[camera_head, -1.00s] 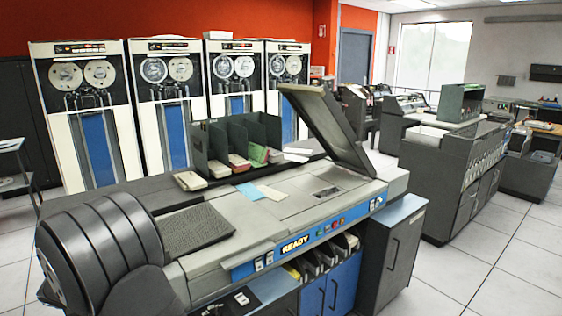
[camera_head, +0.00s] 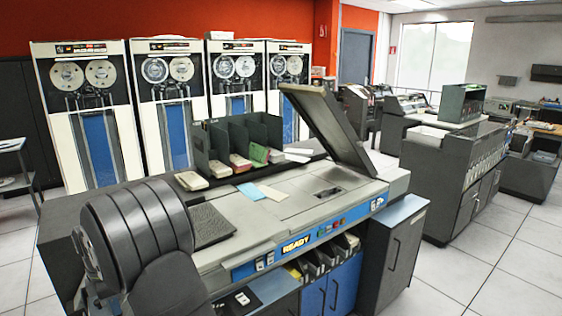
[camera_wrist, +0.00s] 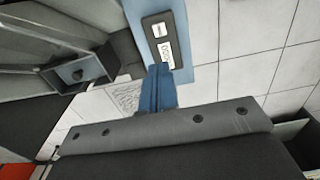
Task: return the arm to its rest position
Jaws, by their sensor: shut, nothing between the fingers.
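My gripper (camera_wrist: 159,72) shows in the wrist view as narrow blue fingers held together, with nothing between them. They are over the lower end of a dark switch plate (camera_wrist: 165,40) on a blue strip; I cannot tell the gap. In the head view my dark grey, ribbed arm fills the lower left, in front of the card machine (camera_head: 290,212). My fingers cannot be made out in that view, so their place relative to the machine is unclear there.
A raised dark lid (camera_head: 325,125) stands up from the machine. A dark rack (camera_head: 262,130) with several card decks stands behind its top. A blue card (camera_head: 250,191) and a cream card (camera_head: 272,193) lie flat. White floor tiles (camera_head: 470,280) are clear at the right.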

